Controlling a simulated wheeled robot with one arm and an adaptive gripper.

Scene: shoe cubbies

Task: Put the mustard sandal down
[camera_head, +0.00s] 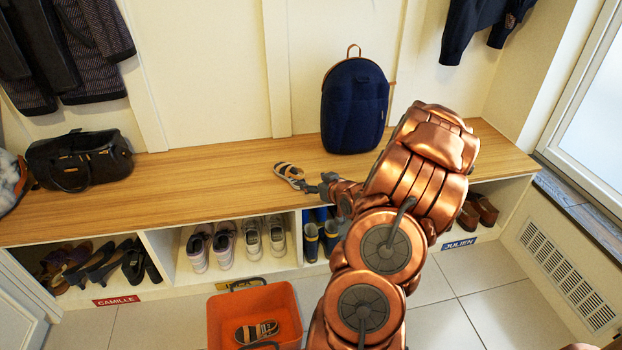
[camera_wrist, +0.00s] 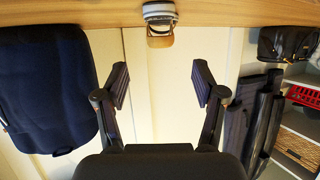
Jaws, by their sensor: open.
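My gripper (camera_head: 309,186) is just right of the sandal in the head view. In the wrist view, its two fingers (camera_wrist: 161,78) are spread wide with nothing between them, and the sandal is beyond the tips. A similar sandal (camera_head: 256,332) lies in the orange bin (camera_head: 222,318).
A navy backpack (camera_head: 355,112) stands behind my gripper and a black bag (camera_head: 80,160) sits at left on the bench. Cubbies below hold several shoes, with labels such as CAMILLE (camera_head: 116,300) and JULIEN (camera_head: 459,244). The bench between bag and sandal is clear.

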